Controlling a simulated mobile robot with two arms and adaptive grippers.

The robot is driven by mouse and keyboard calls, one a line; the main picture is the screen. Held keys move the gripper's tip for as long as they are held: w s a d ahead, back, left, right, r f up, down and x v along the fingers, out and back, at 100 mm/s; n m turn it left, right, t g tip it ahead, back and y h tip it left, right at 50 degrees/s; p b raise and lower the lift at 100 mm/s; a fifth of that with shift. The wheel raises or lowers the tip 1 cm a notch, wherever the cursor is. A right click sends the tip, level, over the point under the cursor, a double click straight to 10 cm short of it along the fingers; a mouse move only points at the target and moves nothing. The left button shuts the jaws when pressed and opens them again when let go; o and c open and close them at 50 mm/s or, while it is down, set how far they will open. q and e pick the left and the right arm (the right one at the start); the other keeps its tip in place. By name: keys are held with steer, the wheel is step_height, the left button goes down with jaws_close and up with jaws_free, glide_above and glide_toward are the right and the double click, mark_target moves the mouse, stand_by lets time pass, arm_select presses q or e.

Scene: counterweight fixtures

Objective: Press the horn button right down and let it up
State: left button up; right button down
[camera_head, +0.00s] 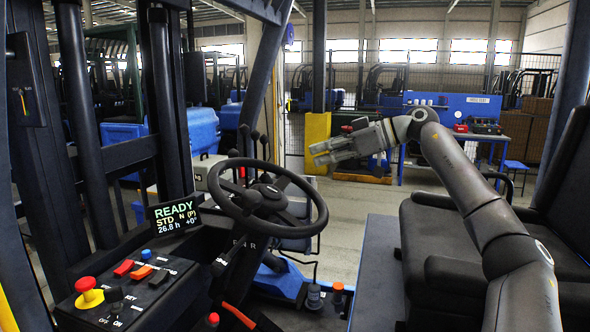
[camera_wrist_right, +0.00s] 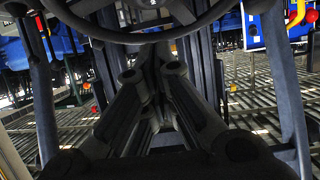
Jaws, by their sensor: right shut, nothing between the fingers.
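The black steering wheel (camera_head: 268,198) stands left of centre, with a dark hub (camera_head: 268,191) in its middle. The black control panel (camera_head: 135,300) at lower left carries a round blue button (camera_head: 146,254), and I see no readable horn label on it. I cannot tell for certain which control is the horn button. My left gripper is not in view.
The panel also has a red mushroom knob (camera_head: 86,287), a red switch (camera_head: 123,268), an orange switch (camera_head: 140,272) and a black key switch (camera_head: 113,297). A display (camera_head: 174,214) reads READY. Mast posts (camera_head: 80,120) rise at left. A black seat (camera_head: 450,240) is at right.

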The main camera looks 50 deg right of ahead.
steer(key=p, duration=0.3)
glide_above(281, 195)
steer(key=s, duration=0.1)
step_height(281, 195, down, 4)
steer(key=r, duration=0.1)
steer(key=f, duration=0.2)
steer(key=shift+w+f, duration=0.3)
steer(key=shift+f, duration=0.1)
steer(key=shift+w+f, duration=0.15)
steer(key=shift+f, duration=0.4)
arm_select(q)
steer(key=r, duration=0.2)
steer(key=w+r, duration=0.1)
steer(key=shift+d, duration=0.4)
arm_select(e)
steer(key=shift+f, duration=0.15)
steer(key=shift+w+a, duration=0.1)
steer(key=shift+f, duration=0.1)
